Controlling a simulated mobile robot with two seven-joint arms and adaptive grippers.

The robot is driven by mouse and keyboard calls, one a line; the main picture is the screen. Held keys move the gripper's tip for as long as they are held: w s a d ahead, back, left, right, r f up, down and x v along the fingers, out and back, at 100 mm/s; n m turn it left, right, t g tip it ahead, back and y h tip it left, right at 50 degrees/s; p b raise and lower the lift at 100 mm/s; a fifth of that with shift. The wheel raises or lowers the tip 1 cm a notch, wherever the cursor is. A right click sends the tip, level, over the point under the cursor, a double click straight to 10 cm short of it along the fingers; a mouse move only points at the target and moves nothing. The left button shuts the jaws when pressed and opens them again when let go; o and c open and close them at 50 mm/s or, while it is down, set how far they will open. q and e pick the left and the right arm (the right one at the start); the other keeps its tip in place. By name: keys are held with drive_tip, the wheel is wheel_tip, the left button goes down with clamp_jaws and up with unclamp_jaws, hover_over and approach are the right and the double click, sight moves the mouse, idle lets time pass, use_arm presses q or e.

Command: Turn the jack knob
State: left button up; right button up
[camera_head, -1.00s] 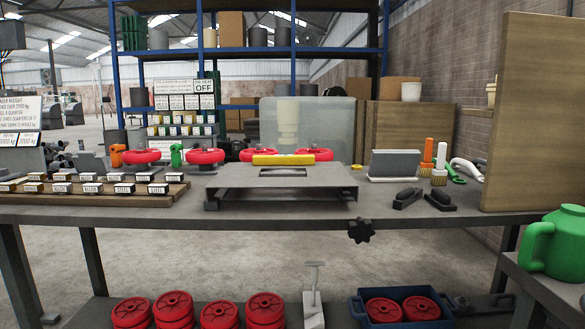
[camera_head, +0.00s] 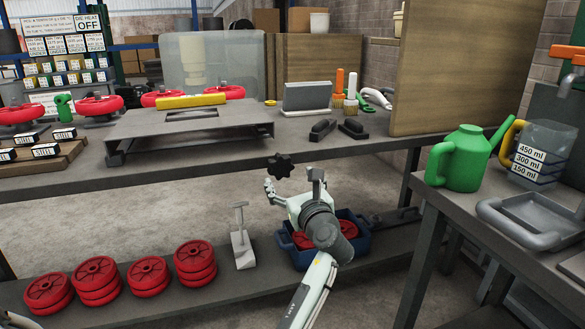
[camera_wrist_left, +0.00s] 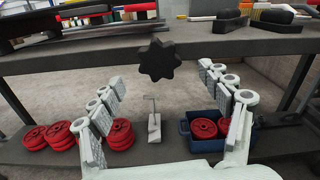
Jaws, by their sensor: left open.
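In the left wrist view the knob (camera_wrist_left: 160,60) is near the upper middle, beyond and between the spread fingers. My left gripper (camera_head: 293,182) is open and empty in front of the bench; its fingers point toward the knob, with a gap to it. The left wrist view shows both finger sides (camera_wrist_left: 161,80) wide apart. My right gripper is not in view.
The lower shelf holds stacks of red wheels (camera_head: 148,272), a grey T-handled stand (camera_head: 242,240) and a blue crate (camera_head: 298,255) with red wheels. A side bench at right carries a green watering can (camera_head: 460,158) and a grey tray (camera_head: 535,212). The space between bench and shelf is open.

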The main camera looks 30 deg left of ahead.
sight(282, 168)
use_arm(q)
drive_tip(key=x, duration=0.7)
drive_tip(key=shift+a+f, duration=0.1)
drive_tip(key=shift+a, duration=0.1)
drive_tip(key=c, duration=1.2)
drive_tip(key=shift+o, duration=0.2)
drive_tip(key=shift+n, duration=0.4)
